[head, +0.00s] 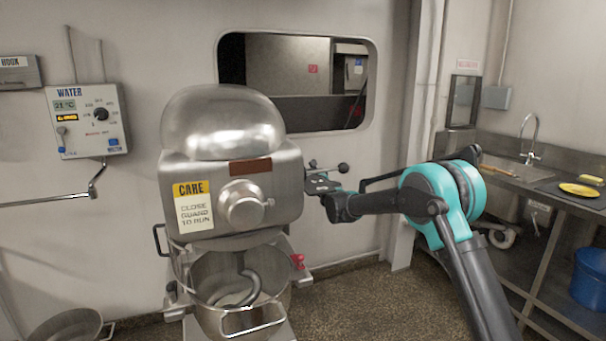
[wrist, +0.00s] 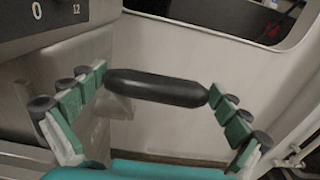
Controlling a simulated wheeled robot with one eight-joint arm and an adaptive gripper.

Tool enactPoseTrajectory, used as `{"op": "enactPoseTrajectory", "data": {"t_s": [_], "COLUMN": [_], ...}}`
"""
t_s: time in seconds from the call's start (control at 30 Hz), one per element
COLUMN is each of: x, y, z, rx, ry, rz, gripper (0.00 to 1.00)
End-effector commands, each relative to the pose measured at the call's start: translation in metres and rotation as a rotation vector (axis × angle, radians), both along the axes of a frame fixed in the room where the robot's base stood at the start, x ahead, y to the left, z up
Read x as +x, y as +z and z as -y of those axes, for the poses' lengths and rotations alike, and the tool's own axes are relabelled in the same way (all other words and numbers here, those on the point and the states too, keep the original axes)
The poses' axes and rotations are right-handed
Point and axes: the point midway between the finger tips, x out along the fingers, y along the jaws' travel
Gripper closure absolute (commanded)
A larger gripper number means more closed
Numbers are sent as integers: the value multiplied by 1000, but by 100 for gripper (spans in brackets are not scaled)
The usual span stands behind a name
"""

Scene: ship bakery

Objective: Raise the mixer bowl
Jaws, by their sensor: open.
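A steel mixer (head: 230,165) with a domed top stands left of centre in the head view. Its steel bowl (head: 213,273) is at the bottom, with a curved hook inside and a wire handle in front. My gripper (head: 322,184) is at the mixer's right side, beside levers with dark knobs (head: 343,168). In the wrist view, my gripper (wrist: 160,95) is open, with its green-padded fingers spread. A black rounded handle (wrist: 155,88) lies across the space between the fingertips. I cannot tell whether the fingers touch it. Part of the mixer panel (wrist: 60,18) shows at upper left.
A water control box (head: 88,120) and a pipe are on the wall at left. Another bowl (head: 68,326) is on the floor at lower left. Floor is open between mixer and counter.

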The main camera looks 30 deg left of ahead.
Motion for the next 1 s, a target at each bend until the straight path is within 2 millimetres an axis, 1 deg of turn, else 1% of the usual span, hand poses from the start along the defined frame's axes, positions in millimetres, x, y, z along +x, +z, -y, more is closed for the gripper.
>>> {"op": "enactPoseTrajectory", "data": {"t_s": [0.17, 0.4, 0.6, 0.8, 1.0], "x": [-13, -45, -66, -75, -76], "y": [0, 0, 0, 0, 0], "z": [16, 52, 77, 89, 90], "rx": [0, 0, 0, 0, 0], "ry": [0, 0, 0, -1, -1], "rz": [0, 0, 0, 0, 0], "gripper": [0, 0, 0, 0, 0]}}
